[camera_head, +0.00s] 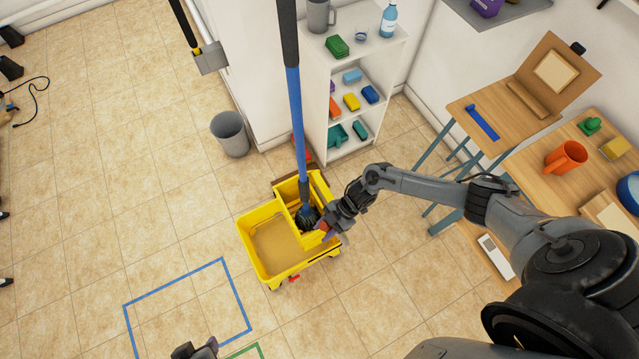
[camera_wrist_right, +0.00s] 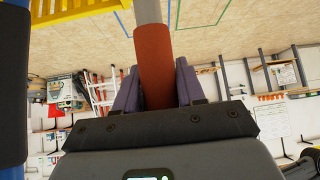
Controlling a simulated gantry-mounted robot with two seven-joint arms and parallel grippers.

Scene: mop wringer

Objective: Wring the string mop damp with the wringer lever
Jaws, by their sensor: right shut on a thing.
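The string mop (camera_head: 296,120) stands nearly upright with its blue handle and black grip. Its dark head (camera_head: 307,218) sits in the yellow wringer (camera_head: 287,192) on the wheeled yellow bucket (camera_head: 252,256). My right gripper (camera_head: 325,228) is beside the wringer, shut on the red grip of the wringer lever; the grip (camera_wrist_right: 153,55) shows between the purple fingers in the right wrist view. The mop handle also passes along the left of that view (camera_wrist_right: 13,90). Part of my left gripper (camera_head: 198,349) shows at the bottom edge, away from the bucket; its jaw opening is unclear.
A grey bin (camera_head: 230,133) and a white shelf (camera_head: 316,95) with coloured blocks stand behind the bucket. Wooden tables (camera_head: 500,95) with an orange mug (camera_head: 566,157) are on the right. Blue tape (camera_head: 177,288) marks an empty rectangle on the tiles. Floor left of the bucket is clear.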

